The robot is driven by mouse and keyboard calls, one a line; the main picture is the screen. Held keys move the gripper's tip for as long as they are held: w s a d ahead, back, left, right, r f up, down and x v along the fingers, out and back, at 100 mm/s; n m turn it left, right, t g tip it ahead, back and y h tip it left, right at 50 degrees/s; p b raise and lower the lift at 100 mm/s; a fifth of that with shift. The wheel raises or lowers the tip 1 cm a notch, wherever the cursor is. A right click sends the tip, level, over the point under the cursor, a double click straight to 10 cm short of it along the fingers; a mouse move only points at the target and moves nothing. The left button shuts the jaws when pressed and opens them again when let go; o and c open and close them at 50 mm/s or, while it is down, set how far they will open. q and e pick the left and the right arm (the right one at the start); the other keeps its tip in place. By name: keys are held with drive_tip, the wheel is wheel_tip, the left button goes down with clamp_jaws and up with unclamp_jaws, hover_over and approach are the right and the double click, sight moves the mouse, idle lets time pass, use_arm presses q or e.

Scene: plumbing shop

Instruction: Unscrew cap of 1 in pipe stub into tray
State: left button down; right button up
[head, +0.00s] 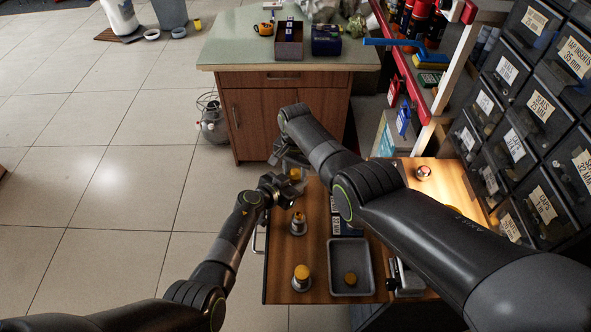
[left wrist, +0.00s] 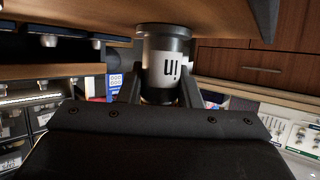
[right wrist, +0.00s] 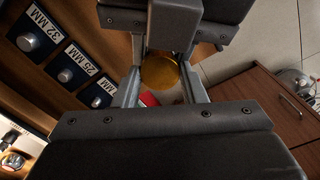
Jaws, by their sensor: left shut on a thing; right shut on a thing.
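The pipe stub (left wrist: 165,62) in the left wrist view is dark with a white label, of which "in" shows upside down. My left gripper (head: 284,186) is shut around its body, and its flange is at the wooden bench top. A yellow cap (right wrist: 160,71) is between the fingers of my right gripper (right wrist: 163,84), which is shut on it; the same cap shows in the head view (head: 295,174). The right arm partly hides this spot, and I cannot tell how far the cap is turned.
Two more stubs stand on the bench (head: 275,260), one behind (head: 298,226) and one with a yellow cap in front (head: 302,281). My right arm crosses above the bench. Labelled drawers (head: 540,112) rise at the right. A cabinet (head: 262,118) stands beyond; floor is free at left.

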drive_tip(key=o, duration=1.1)
drive_tip(key=shift+r, duration=0.1)
wheel_tip(320, 180, up, 4)
drive_tip(key=shift+r, duration=0.2)
drive_tip(key=shift+c, duration=0.6)
wheel_tip(320, 180, up, 3)
drive_tip(key=m, duration=0.3)
drive_tip(key=shift+r, duration=0.1)
drive_tip(key=shift+f, duration=3.85)
drive_tip(key=shift+c, duration=0.3)
